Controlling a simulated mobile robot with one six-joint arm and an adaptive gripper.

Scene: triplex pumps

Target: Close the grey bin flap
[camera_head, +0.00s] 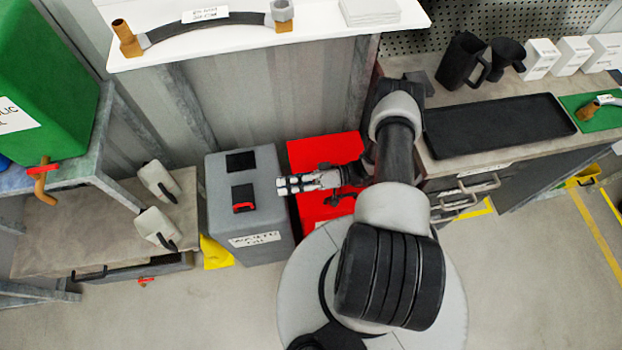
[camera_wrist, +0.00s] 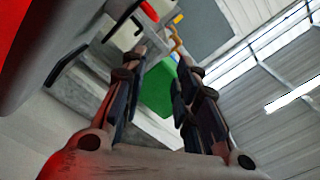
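The grey bin (camera_head: 222,215) stands left of my arm in the head view, with a lettered label on its front. A black flap with a red edge (camera_head: 243,197) sits on its top, in front of a plain black square patch (camera_head: 240,162). I cannot tell from this angle how far the flap stands open. My gripper (camera_head: 284,185) points left at the bin's right edge, apart from the flap. In the wrist view its two fingers (camera_wrist: 157,80) are spread with nothing between them. The flap cannot be made out in the wrist view.
A red bin (camera_head: 312,153) stands right of the grey bin, partly behind my gripper. A white shelf (camera_head: 185,47) overhangs at the back. Two pale jugs (camera_head: 155,225) stand on a low bench at left. A black tray (camera_head: 495,128) lies on the right worktop.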

